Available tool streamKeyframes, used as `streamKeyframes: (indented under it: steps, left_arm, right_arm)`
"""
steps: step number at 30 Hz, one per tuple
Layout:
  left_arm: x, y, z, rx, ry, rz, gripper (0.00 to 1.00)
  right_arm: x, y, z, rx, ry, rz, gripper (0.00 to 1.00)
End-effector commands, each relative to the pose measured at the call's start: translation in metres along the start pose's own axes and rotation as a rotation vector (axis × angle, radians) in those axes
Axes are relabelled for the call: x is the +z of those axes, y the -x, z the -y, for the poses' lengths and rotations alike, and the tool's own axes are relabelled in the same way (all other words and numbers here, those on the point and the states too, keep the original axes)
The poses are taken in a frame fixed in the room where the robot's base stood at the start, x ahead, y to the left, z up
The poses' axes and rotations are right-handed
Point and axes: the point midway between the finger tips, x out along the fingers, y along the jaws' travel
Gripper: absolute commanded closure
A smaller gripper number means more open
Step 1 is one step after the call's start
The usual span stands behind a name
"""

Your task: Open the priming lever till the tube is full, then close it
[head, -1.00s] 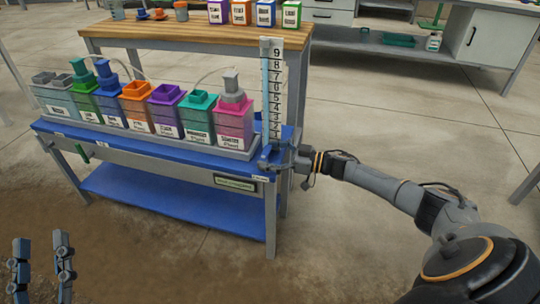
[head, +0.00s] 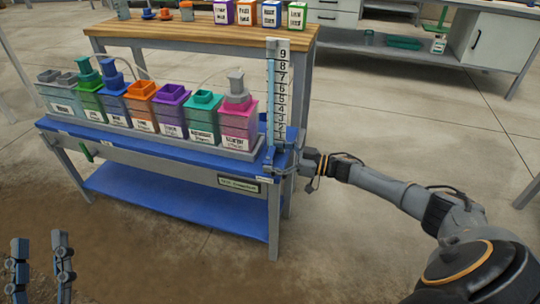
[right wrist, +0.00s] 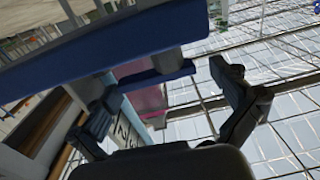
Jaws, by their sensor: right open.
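The upright tube (head: 271,95) stands at the right end of the blue skid, beside a white scale with black numbers (head: 282,90). It looks pale blue; I cannot tell its liquid level. My right gripper (head: 288,162) is at the skid's right end, low by the tube's foot. In the right wrist view my right gripper (right wrist: 168,98) is open, its fingers well apart. A short blue bar (right wrist: 172,69), perhaps the priming lever, lies beyond the gap between them; I see no contact. My left gripper (head: 42,265) is open and empty at the lower left, away from the skid.
Several coloured bottles stand in a grey tray (head: 170,142) on the blue skid. A wooden bench (head: 190,38) with small boxes is behind it. A blue lower shelf (head: 180,205) is below. The floor to the right is clear except for my arm.

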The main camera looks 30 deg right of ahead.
Motion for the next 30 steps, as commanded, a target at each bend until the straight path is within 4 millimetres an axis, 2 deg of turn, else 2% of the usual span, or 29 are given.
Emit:
streamKeyframes:
  steps: [6,12,18,30]
  left_arm:
    - [0.000,0.000,0.000,0.000,0.000,0.000,0.60]
    - [0.000,0.000,0.000,0.000,0.000,0.000,0.60]
    - [0.000,0.000,0.000,0.000,0.000,0.000,0.60]
    - [0.000,0.000,0.000,0.000,0.000,0.000,0.60]
  right_arm:
    - [0.002,0.040,-0.002,0.007,0.001,0.011,0.00]
    - [0.003,0.064,-0.002,0.009,0.001,0.012,0.00]
    - [0.002,0.072,-0.002,0.010,0.001,0.011,0.00]
    - [0.002,0.072,-0.003,0.011,0.001,0.012,0.00]
